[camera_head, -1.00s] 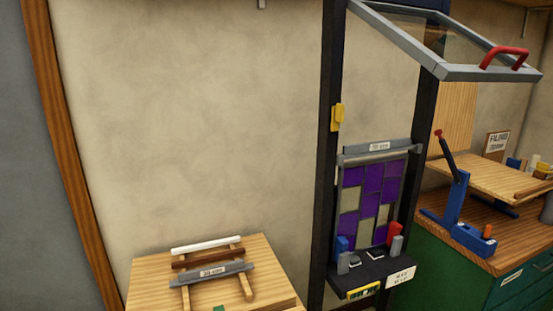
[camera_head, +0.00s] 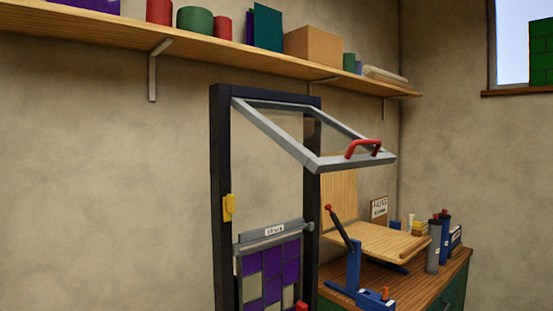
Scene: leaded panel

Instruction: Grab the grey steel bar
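A grey bar (camera_head: 292,228) with a white label lies across the top of the purple and cream leaded panel (camera_head: 290,258). The panel stands in a dark upright frame (camera_head: 221,160), and its lower part is cut off by the picture's bottom edge. The label's writing is too small to read surely. Neither of my grippers shows in the head view.
A grey-framed glass flap (camera_head: 275,137) with a red handle (camera_head: 363,148) juts out from the frame's top. A wooden shelf (camera_head: 200,47) runs above. A bench (camera_head: 440,277) with a blue lever tool (camera_head: 354,272) stands right.

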